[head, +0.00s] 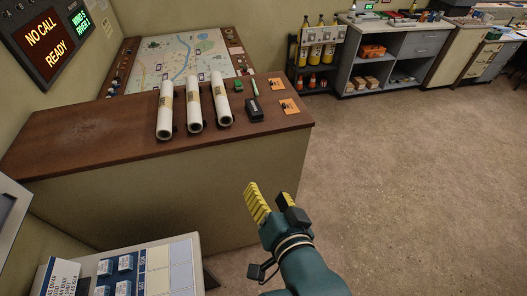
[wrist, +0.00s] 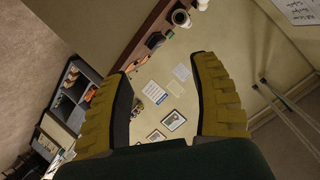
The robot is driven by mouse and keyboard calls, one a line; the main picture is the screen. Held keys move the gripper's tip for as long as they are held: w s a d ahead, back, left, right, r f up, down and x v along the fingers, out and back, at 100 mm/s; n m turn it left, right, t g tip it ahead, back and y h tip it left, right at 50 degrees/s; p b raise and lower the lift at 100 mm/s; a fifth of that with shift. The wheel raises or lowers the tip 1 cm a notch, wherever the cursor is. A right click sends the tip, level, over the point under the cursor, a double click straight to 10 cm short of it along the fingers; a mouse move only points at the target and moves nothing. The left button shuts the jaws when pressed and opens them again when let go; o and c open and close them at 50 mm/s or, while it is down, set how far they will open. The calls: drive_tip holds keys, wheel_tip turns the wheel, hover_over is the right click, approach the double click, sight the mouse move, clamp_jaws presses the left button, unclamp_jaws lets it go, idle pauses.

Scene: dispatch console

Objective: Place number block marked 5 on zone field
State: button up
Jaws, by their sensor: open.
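Several small blue blocks (head: 125,263) with pale tops sit on a light console panel (head: 215,275) at the lower left of the head view. Their markings are too small to read, so I cannot tell which is 5. Right of them are pale blue-grey ruled fields (head: 181,265) with small labels beside them; I cannot read which is the zone field. My gripper (head: 272,197), with yellow ribbed fingers, is open and empty. It is in the air right of the panel, in front of the brown-topped counter. In the wrist view the open fingers (wrist: 163,72) have nothing between them.
A counter (head: 75,140) carries three white rolls (head: 194,104), a black device (head: 254,110) and orange cards. A map table (head: 128,42) stands behind it. A printed card (head: 62,278) stands left of the blocks. Floor (head: 400,180) on the right is clear.

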drive_tip(key=s+d+r+n+t+h, duration=0.1)
drive_tip(key=s+r+t, duration=0.1)
drive_tip(key=r, duration=0.6)
drive_tip(key=s+d+r+n+t+h, duration=0.1)
drive_tip(key=s+d+r+t+h, duration=0.1)
drive_tip(key=r, duration=0.6)
drive_tip(key=s+d+r+n+t+h, duration=0.1)
drive_tip(key=r+t, duration=0.3)
drive_tip(key=r, duration=0.4)
drive_tip(key=shift+s+d+r+n+t, duration=0.35)
drive_tip(key=shift+s+n, duration=0.25)
drive_tip(key=shift+s, duration=0.2)
drive_tip(key=shift+a, duration=0.1)
